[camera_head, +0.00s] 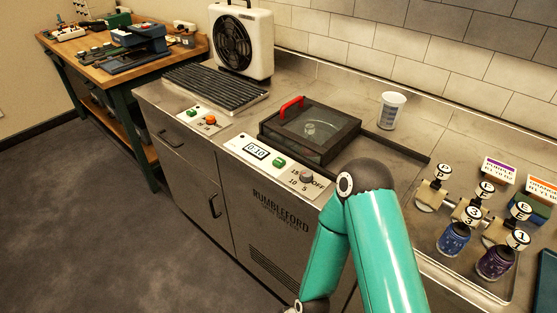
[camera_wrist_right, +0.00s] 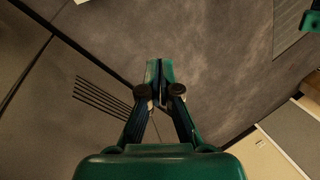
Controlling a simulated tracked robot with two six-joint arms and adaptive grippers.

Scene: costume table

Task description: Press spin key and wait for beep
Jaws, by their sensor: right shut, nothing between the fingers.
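The spinner (camera_head: 312,130) is set into the steel counter, its clear lid with a red handle (camera_head: 291,106) closed. Its white front panel carries a display (camera_head: 257,152) that looks like 0:10, a green key (camera_head: 279,162) and a dial (camera_head: 306,177) marked 15, 10, 5 and OFF. No writing is legible on the green key. My right arm (camera_head: 385,250) bends in front of the counter, right of the panel. My right gripper (camera_wrist_right: 160,73) is shut and empty in the wrist view, with floor behind it. My left gripper is not in view.
Left of the spinner are a second panel with green and orange buttons (camera_head: 210,121), a ribbed rack (camera_head: 215,88) and a fan (camera_head: 241,42). A white cup (camera_head: 391,110) stands behind right. A wooden workbench (camera_head: 95,75) stands far left.

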